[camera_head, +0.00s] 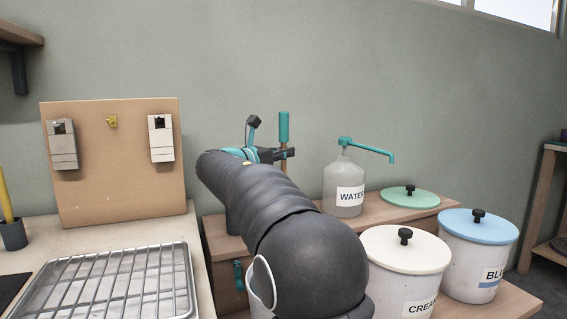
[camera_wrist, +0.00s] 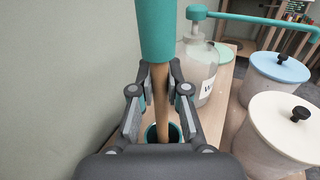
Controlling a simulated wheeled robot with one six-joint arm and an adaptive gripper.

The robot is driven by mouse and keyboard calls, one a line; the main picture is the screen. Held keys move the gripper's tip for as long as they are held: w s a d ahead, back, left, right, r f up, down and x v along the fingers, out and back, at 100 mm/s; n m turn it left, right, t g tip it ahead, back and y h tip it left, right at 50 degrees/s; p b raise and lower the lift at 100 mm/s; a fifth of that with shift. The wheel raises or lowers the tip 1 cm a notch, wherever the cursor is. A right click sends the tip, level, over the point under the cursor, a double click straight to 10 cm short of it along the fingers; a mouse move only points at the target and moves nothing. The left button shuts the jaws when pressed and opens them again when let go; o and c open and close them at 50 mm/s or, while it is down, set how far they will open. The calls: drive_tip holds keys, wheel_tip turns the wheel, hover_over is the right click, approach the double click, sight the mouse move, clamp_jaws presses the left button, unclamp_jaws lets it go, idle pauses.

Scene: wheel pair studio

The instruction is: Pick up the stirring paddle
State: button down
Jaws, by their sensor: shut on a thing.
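The stirring paddle stands upright in the head view, with a teal handle (camera_head: 284,126) above my gripper (camera_head: 283,154). In the wrist view its teal handle (camera_wrist: 155,32) and wooden shaft (camera_wrist: 160,95) run between the fingers of my gripper (camera_wrist: 160,88). The gripper is shut on the shaft, just below the handle. The shaft runs down toward a dark, teal-rimmed opening (camera_wrist: 174,132) below. The paddle's lower end is hidden, so I cannot tell whether it is inside.
A water bottle (camera_head: 343,185) with a teal pump spout stands right of the gripper. A cream-lidded bucket (camera_head: 400,285), a blue-lidded bucket (camera_head: 470,262) and a green lid (camera_head: 410,198) are farther right. The wall (camera_wrist: 60,70) is close on the wrist view's left. A wire rack (camera_head: 115,280) lies left.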

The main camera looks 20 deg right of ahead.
drive_tip(key=shift+r, duration=0.15)
wheel_tip(320, 180, up, 18)
drive_tip(key=p, duration=0.5)
drive_tip(key=c, duration=1.9)
unclamp_jaws()
clamp_jaws()
